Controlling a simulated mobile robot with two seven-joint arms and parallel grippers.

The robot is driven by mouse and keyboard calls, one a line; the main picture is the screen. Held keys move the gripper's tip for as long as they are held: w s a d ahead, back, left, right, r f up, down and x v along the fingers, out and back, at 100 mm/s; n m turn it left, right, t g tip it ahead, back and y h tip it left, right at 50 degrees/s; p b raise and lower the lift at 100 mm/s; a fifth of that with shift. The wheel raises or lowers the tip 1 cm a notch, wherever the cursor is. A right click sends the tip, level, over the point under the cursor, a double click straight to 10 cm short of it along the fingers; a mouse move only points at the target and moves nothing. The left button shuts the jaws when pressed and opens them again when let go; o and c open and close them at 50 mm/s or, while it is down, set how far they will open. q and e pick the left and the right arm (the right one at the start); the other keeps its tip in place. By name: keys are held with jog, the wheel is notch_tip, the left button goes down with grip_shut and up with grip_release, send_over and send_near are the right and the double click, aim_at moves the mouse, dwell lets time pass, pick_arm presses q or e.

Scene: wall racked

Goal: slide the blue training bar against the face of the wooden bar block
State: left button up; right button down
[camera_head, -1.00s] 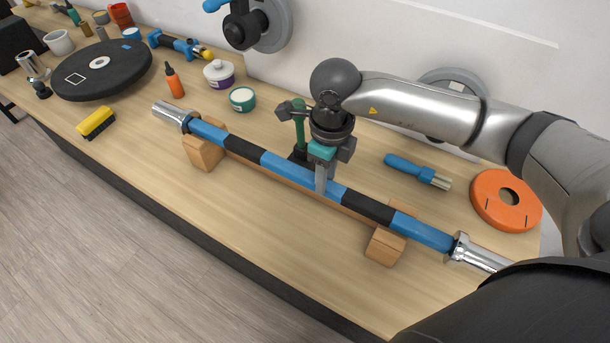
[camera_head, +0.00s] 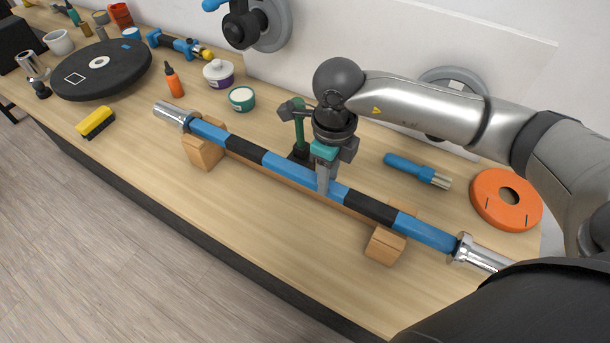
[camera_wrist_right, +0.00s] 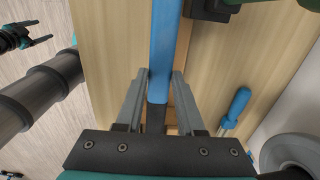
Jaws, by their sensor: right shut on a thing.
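The blue training bar (camera_head: 290,169), blue with black bands and silver ends, lies diagonally across the wooden bar block (camera_head: 203,153). The block's two light wooden supports show under the bar, left and right, with a wooden strip along its far side. My right gripper (camera_head: 323,191) points down and is shut on the bar near its middle. In the right wrist view the bar (camera_wrist_right: 165,50) runs between the fingers, the wooden strip close on its right; any gap is hard to judge. A dark gripper shape, seemingly my left (camera_wrist_right: 38,38), shows small at the left edge.
A green post on a dark base (camera_head: 299,138) stands close behind the bar. A blue-handled tool (camera_head: 410,168) and an orange disc (camera_head: 488,192) lie behind its right part. A yellow brush (camera_head: 95,121) and orange bottle (camera_head: 174,82) are at left. The front tabletop is clear.

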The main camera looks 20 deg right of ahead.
jog(key=shift+c, duration=2.2)
grip_release()
jog(key=shift+s+f, duration=0.2)
notch_tip(320, 180, up, 16)
jog(key=shift+w, duration=0.2)
jog(key=shift+f, duration=0.15)
